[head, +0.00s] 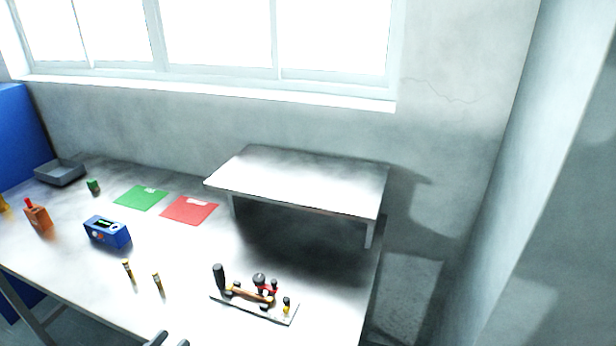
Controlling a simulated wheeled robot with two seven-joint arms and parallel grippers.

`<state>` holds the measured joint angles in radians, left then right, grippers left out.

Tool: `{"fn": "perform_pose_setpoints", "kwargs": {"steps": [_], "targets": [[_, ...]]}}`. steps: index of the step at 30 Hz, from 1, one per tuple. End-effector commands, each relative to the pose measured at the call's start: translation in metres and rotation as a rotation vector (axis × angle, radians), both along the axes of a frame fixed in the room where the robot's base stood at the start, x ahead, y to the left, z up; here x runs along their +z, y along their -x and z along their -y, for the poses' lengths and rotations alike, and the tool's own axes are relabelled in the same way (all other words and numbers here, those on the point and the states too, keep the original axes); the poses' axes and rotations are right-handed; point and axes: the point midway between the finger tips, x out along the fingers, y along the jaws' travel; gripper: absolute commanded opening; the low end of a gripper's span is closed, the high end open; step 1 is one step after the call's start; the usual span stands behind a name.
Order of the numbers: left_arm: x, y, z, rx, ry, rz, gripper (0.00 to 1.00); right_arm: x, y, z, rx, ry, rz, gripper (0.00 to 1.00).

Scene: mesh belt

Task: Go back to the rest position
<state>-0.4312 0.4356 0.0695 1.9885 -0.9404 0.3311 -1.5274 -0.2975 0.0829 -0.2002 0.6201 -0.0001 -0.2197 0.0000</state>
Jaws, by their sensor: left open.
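My left gripper (170,341) shows only as two dark fingertips at the bottom edge of the head view. The fingertips are apart with nothing seen between them, in front of the table's near edge in the picture. The rest of my left arm is out of the picture. My right gripper is not in view.
The table (190,265) holds a fixture plate (255,309) with dark knobs, two small cylinders (128,270) (157,282), a blue device (107,232), an orange bottle (38,217), green (140,199) and red (188,211) sheets, a grey tray (60,173) and a raised shelf (300,180).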

Motion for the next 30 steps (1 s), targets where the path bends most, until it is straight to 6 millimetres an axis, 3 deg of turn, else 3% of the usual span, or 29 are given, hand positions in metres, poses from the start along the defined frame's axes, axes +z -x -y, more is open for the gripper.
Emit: {"fn": "perform_pose_setpoints", "kwargs": {"steps": [8,13,17,23,30], "targets": [[0.007,-0.005,-0.018,0.182,0.319,-0.109,0.47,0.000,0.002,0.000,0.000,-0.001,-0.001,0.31],[0.001,-0.002,-0.036,0.363,0.664,-0.227,0.47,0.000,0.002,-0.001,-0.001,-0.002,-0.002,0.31],[-0.017,0.011,-0.048,0.534,0.992,-0.343,0.47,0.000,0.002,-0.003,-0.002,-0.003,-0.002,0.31],[-0.059,0.048,-0.046,0.810,1.475,-0.524,0.47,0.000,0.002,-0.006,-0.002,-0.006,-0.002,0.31],[-0.107,0.116,-0.008,1.181,1.957,-0.727,0.47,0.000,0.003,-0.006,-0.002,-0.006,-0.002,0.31]]}}
